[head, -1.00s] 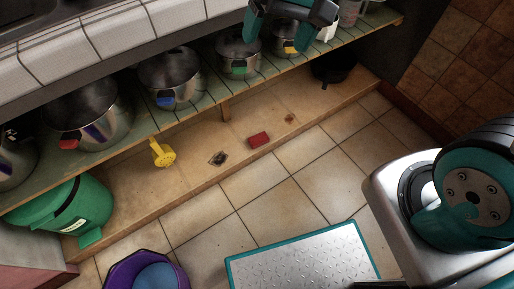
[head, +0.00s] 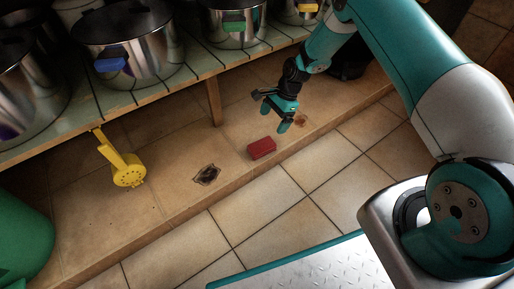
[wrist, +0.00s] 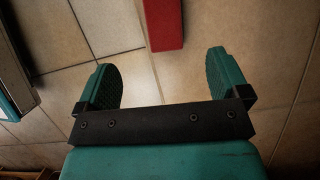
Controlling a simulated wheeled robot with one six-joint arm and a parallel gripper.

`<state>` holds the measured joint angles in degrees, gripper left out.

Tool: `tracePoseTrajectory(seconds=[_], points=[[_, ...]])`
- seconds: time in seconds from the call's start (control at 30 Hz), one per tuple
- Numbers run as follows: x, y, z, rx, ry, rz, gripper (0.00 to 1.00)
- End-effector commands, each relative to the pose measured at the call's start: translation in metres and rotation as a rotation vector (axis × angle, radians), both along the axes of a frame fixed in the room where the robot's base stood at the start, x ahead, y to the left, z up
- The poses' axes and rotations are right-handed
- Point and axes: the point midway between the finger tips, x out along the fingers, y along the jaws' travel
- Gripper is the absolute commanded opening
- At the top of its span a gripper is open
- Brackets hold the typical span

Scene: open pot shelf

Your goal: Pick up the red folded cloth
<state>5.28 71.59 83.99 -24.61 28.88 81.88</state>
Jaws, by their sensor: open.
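The red folded cloth (head: 262,148) lies on the tiled ledge under the shelf, close to the ledge's front edge. In the wrist view the cloth (wrist: 163,22) shows at the top, ahead of the fingertips and between their lines, partly cut off by the frame. My gripper (head: 291,122) is above and a little to the right of the cloth in the head view, pointing down. In the wrist view my gripper (wrist: 166,72) has its two teal fingers wide apart with nothing between them.
A wooden shelf post (head: 214,102) stands behind the cloth. Metal pots (head: 128,45) stand on the slatted shelf above. The ledge around the cloth is clear.

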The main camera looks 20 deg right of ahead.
Motion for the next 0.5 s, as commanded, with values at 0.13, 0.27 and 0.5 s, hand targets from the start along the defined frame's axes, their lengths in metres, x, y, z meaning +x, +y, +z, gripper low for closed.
tracePoseTrajectory(seconds=[0.13, 0.27, 0.5], points=[[-0.001, 0.001, -0.024, -0.002, 0.017, -0.033, 0.94], [-0.003, 0.012, -0.042, -0.002, 0.018, -0.026, 0.94], [-0.004, 0.025, -0.065, -0.002, 0.016, -0.023, 0.94]])
